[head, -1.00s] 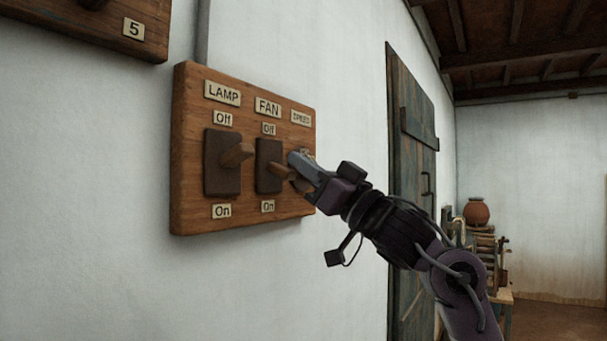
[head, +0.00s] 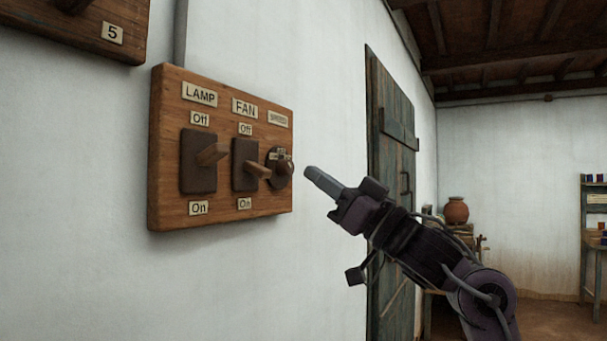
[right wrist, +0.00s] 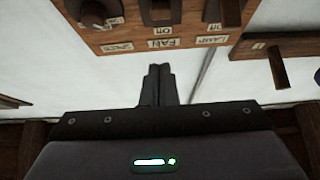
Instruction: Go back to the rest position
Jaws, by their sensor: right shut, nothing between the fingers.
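My right gripper (head: 324,184) is shut and empty. In the head view it stands to the right of the wooden switch board (head: 225,215), apart from it. The board carries a lamp switch (head: 198,162), a fan switch (head: 245,165) and a round speed knob (head: 280,167). The lever of each switch sticks out from its plate. In the right wrist view the shut fingers (right wrist: 157,85) point at the white wall, below the board (right wrist: 120,40) as pictured. My left gripper is not in view.
A second wooden board (head: 90,30) marked 5 is at the upper left. A dark wooden door (head: 390,150) stands behind my right arm. A clay pot (head: 456,211) and a shelf unit (head: 593,240) are farther back at the right.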

